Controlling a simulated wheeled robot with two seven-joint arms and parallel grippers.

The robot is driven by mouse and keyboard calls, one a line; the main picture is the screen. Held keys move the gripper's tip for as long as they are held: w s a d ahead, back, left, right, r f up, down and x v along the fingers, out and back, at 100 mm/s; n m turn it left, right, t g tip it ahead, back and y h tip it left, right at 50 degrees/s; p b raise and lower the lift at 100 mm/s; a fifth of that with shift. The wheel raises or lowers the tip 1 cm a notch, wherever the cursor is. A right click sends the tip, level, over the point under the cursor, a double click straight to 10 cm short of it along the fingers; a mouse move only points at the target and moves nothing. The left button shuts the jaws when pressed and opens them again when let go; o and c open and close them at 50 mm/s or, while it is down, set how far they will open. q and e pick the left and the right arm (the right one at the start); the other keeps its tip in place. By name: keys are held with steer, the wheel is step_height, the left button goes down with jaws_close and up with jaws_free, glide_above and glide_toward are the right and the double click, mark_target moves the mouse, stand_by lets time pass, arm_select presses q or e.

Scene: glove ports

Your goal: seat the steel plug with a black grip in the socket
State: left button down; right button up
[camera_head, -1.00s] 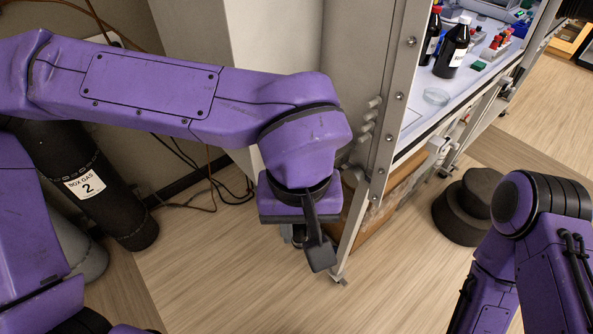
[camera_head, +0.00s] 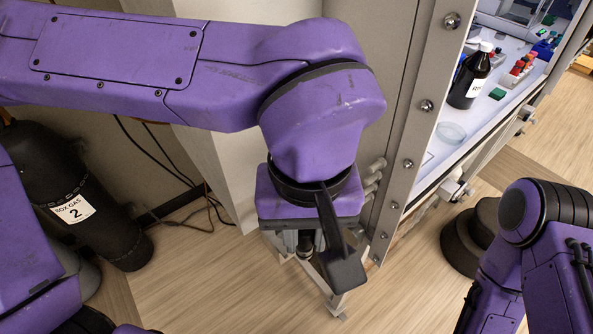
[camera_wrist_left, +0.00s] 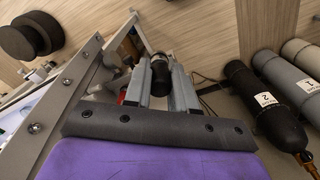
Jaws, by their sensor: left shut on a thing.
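My left gripper (camera_head: 306,246) hangs below its purple wrist, just left of the cabinet's corner post. It is shut on the plug, whose black grip (camera_wrist_left: 160,72) shows between the two grey fingers in the left wrist view. In the head view, the plug shows only as a small dark shape (camera_head: 305,243), partly hidden by the wrist. Its steel part cannot be made out. I cannot pick out the socket in either view. My right arm shows at the right edge, but its gripper is out of view.
The cabinet's metal post (camera_head: 420,110) stands close right of my left wrist, with several grey stubs (camera_head: 374,180) on its side. A black gas cylinder (camera_head: 80,200) stands at left. A dark round stool (camera_head: 465,240) is at right. The floor (camera_head: 220,290) in front is clear.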

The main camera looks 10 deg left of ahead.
arm_select(q)
steer(key=w+a+f, duration=0.1)
steer(key=w+f, duration=0.1)
steer(key=f, duration=0.1)
steer(key=w+a+f+p, duration=0.1)
steer(key=w+a+f, duration=0.1)
steer(key=f, duration=0.2)
steer(key=w+a+f, duration=0.2)
steer(key=w+f, duration=0.1)
steer(key=shift+a+f, duration=0.2)
steer(key=shift+a, duration=0.05)
steer(key=shift+f, duration=0.2)
steer(key=shift+d, duration=0.1)
steer(key=c, duration=0.9)
jaws_free()
steer(key=shift+f, duration=0.1)
steer(key=shift+c, duration=0.2)
step_height(320, 180, up, 12)
